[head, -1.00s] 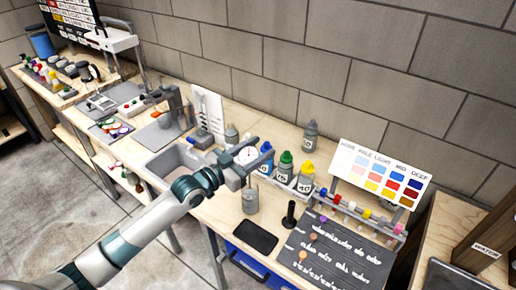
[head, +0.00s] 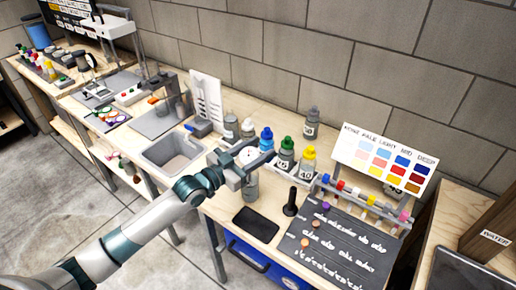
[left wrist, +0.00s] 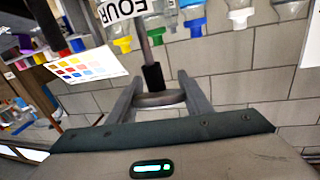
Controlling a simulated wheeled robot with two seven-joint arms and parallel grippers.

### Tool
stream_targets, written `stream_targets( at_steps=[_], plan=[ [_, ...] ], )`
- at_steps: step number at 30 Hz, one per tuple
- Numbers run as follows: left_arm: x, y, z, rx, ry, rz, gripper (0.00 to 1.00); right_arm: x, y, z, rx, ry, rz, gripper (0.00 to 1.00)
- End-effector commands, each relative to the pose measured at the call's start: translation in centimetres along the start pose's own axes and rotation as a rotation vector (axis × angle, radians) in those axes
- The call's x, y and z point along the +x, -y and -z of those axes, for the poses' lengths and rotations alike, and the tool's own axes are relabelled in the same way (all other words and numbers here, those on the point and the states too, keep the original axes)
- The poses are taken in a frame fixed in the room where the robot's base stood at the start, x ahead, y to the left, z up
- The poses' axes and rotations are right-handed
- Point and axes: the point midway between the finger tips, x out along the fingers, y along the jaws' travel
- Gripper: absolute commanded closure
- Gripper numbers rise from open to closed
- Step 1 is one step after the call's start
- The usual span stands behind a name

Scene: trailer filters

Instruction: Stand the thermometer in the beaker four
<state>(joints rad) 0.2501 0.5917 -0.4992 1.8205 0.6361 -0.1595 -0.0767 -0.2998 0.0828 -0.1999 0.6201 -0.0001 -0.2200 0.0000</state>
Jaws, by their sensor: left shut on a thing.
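My left gripper (head: 254,164) is shut on the thermometer by its round head. The white dial of the thermometer (head: 248,155) faces up between the fingers in the head view. In the left wrist view the dial's edge (left wrist: 160,98) sits between the fingertips, with a black collar and a thin stem running away from them. A glass beaker (head: 250,189) stands on the bench directly below the gripper, its top partly hidden by the fingers. A "FOUR" label (left wrist: 122,9) shows beside the stem in the left wrist view. I cannot tell whether the stem tip is inside the beaker.
Bottles with blue, green and yellow caps (head: 287,155) stand close to the right and behind. A black tablet (head: 256,223) and a black upright post (head: 291,201) are in front. A sink (head: 174,154) is at left, a colour chart (head: 384,160) at right.

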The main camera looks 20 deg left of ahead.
Motion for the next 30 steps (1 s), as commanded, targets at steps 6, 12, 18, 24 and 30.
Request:
stream_targets(
  at_steps=[6, 12, 18, 24, 30],
  plan=[
    [0.00, -0.08, -1.09, 0.000, -0.001, 0.000, 0.77, 0.85, 0.03, -0.07, 0.000, 0.000, 0.000, 0.35],
    [0.01, -0.10, -1.34, 0.000, -0.001, 0.000, 0.77, 1.00, 0.11, -0.08, 0.000, 0.000, 0.001, 0.35],
    [0.01, -0.11, -1.34, 0.000, -0.001, 0.000, 0.77, 0.98, 0.38, -0.02, 0.001, -0.001, 0.004, 0.35],
    [0.01, -0.11, -1.34, 0.000, -0.001, 0.000, 0.33, 0.99, 0.59, 0.02, 0.002, -0.001, 0.006, 0.35],
    [0.00, -0.12, -1.37, -0.001, 0.000, 0.000, 0.33, 0.99, 0.57, 0.01, 0.002, -0.001, 0.005, 0.35]
  ],
)
